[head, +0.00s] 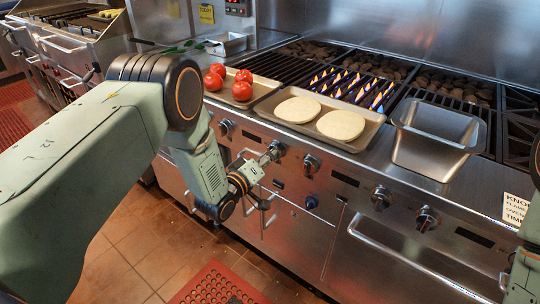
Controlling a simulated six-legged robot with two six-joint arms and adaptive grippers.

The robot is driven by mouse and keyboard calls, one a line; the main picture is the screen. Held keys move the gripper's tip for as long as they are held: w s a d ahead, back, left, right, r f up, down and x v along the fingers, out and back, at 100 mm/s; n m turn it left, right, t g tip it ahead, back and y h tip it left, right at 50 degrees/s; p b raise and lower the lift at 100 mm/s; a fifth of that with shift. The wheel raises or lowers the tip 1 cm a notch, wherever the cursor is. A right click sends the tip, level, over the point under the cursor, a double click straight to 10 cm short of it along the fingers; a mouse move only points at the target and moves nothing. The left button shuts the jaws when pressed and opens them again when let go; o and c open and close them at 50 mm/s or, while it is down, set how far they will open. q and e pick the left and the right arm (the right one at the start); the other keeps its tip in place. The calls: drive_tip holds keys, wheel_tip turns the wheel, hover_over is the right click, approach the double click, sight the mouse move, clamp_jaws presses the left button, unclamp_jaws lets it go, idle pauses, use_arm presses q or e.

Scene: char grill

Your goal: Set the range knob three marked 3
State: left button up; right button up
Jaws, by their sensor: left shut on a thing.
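My left gripper (268,156) reaches to the range front and is shut on a range knob (277,147), the second one from the left. The gripper's fingers partly cover this knob. Other knobs show along the steel front panel: one to its left (226,127), one just to its right (311,164), and two farther right (381,197) and (427,218). The number marks on the knobs are too small to read. My right gripper is not in view; only part of my right arm shows at the right edge.
The grill top holds a tray of tomatoes (213,96), a tray with two flat round breads (363,142) and an empty steel pan (437,121). Flames (350,87) burn behind the bread tray. Door handles (400,262) stick out below the knobs. A red mat (215,285) lies on the floor.

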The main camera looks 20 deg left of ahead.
use_arm(q)
drive_tip(key=shift+a+n+h+b, duration=0.1)
drive_tip(key=shift+n+h+b, duration=0.4)
drive_tip(key=shift+n, duration=4.2)
drive_tip(key=shift+r, duration=0.1)
drive_tip(key=o, duration=1.2)
drive_tip(key=shift+c, duration=0.2)
drive_tip(key=v, duration=1.2)
drive_tip(key=shift+r, duration=0.2)
